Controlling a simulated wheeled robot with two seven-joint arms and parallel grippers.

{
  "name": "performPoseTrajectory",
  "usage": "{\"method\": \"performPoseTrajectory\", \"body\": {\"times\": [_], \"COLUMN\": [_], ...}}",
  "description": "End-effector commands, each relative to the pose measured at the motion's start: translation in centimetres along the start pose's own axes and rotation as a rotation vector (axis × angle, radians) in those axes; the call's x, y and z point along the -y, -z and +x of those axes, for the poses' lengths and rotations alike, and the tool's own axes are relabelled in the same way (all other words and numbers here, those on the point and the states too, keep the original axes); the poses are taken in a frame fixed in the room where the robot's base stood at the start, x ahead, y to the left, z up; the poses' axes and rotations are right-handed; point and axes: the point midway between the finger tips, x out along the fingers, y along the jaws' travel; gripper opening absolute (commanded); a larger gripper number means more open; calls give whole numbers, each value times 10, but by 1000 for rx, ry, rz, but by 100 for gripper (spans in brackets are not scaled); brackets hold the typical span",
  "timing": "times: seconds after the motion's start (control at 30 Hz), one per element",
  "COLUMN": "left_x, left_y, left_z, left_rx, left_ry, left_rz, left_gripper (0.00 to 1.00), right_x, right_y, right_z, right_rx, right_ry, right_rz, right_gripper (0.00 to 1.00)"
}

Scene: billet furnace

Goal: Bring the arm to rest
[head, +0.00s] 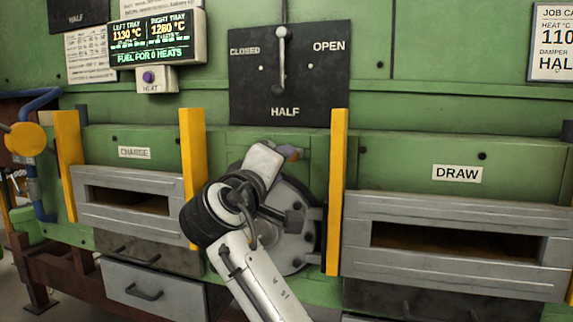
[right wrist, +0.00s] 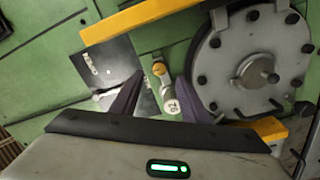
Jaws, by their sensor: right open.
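My right arm comes up from the bottom middle of the head view, in front of the round bolted cover (head: 292,225). My right gripper (head: 290,153) is at its far end, mostly hidden by my wrist. In the right wrist view its two dark fingers stand apart, so the gripper (right wrist: 160,78) is open. My left gripper is not in view.
The damper lever (head: 281,62) stands upright on its black plate. The CHARGE door (head: 130,212) and DRAW door (head: 455,215) flank my arm, with yellow posts (head: 337,190) beside them. A display (head: 152,40) hangs upper left. Drawers (head: 155,288) are below.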

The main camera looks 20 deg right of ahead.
Motion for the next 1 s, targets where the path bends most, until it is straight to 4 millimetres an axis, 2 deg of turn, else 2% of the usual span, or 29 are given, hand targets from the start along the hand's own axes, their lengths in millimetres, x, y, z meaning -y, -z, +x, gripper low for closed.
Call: {"method": "performPoseTrajectory", "body": {"times": [0.13,0.43,0.57,0.67,0.77,0.8,0.87,0.9,1.0], "left_x": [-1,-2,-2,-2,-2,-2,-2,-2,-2], "left_y": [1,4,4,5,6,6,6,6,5], "left_z": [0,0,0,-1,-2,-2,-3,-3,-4], "left_rx": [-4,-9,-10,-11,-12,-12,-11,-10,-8], "left_ry": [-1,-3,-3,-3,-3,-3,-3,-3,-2], "left_rz": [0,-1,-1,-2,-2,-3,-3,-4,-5], "left_gripper": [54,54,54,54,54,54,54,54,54], "right_x": [0,0,18,60,124,152,191,217,276], "right_y": [0,0,-7,-24,-54,-68,-91,-107,-150], "right_z": [-11,-12,-8,-2,0,-2,-8,-14,-36], "right_rx": [0,0,-5,-19,-39,-46,-55,-59,-59], "right_ry": [-1,-1,30,105,222,274,352,404,531], "right_rz": [0,0,-3,-3,9,19,40,56,108], "right_gripper": [42,42,42,42,42,42,42,42,42]}}
